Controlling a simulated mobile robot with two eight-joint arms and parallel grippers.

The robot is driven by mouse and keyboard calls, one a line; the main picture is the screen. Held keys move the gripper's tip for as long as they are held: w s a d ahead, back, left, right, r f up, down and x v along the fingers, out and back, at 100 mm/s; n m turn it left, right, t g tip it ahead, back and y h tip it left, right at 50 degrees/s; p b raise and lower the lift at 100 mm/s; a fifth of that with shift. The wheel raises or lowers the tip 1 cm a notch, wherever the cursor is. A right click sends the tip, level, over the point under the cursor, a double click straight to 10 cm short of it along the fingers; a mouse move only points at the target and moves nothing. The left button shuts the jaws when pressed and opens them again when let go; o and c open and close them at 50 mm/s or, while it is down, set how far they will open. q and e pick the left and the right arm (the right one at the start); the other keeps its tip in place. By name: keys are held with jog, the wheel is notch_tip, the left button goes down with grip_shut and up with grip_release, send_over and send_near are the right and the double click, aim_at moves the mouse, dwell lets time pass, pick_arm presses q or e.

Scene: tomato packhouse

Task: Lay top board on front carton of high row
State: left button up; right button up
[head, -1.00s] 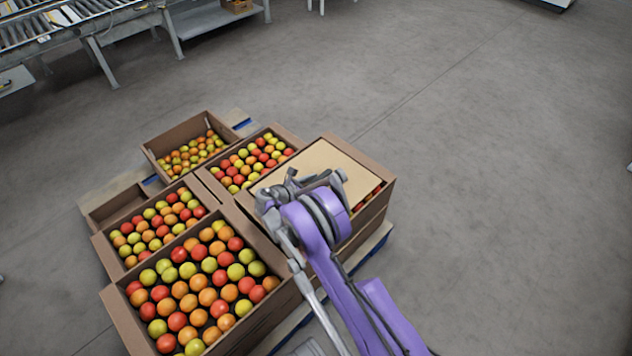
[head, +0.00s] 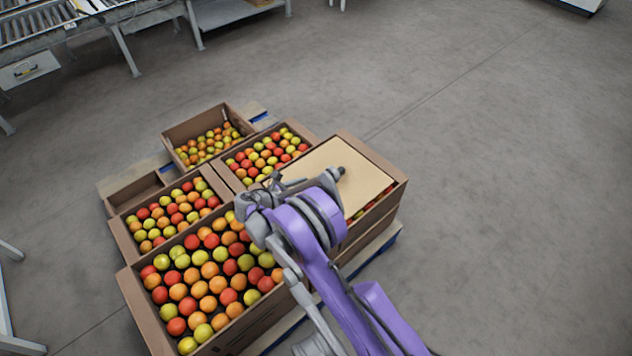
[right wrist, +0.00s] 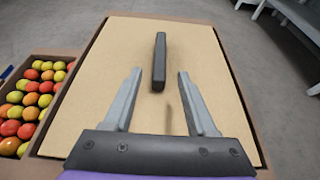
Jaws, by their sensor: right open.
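The top board (head: 335,170), a flat tan sheet, lies on the right-hand carton (head: 374,215) of the stack, within its walls. A thin strip of tomatoes shows along its near right edge in the head view. In the head view, my right wrist and arm hide the board's near left part. My left gripper is not in view.
Open cartons of tomatoes stand left of the board: a large near one (head: 140,312), a middle one (head: 122,240), a back one (head: 222,158) and a lower far one (head: 172,133). A roller conveyor (head: 60,45) stands at the back left. The floor on the right is clear.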

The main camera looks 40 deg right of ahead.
jog(key=shift+s+a+r, duration=0.1)
jog(key=shift+a+r, duration=0.35)
jog(key=shift+r, duration=0.05)
jog(key=s+a+r+m+t+y, duration=0.1)
jog(key=s+a+r+m+y, duration=0.25)
jog(key=s+r, duration=0.25)
jog(key=s+a+r+m+y, duration=0.3)
jog(key=s+r+m, duration=0.2)
jog(key=s+r, duration=0.1)
jog(key=s+a+m+t+y, duration=0.1)
jog(key=s+a+m+y, duration=0.2)
jog(key=s, duration=0.6)
jog(key=s+a+r+m+t+y, duration=0.1)
jog(key=s+a+m+y, duration=0.3)
jog(key=s+a+m, duration=0.3)
jog(key=shift+s+a, duration=0.25)
jog(key=shift+s, duration=0.95)
jog(key=shift+m, duration=0.25)
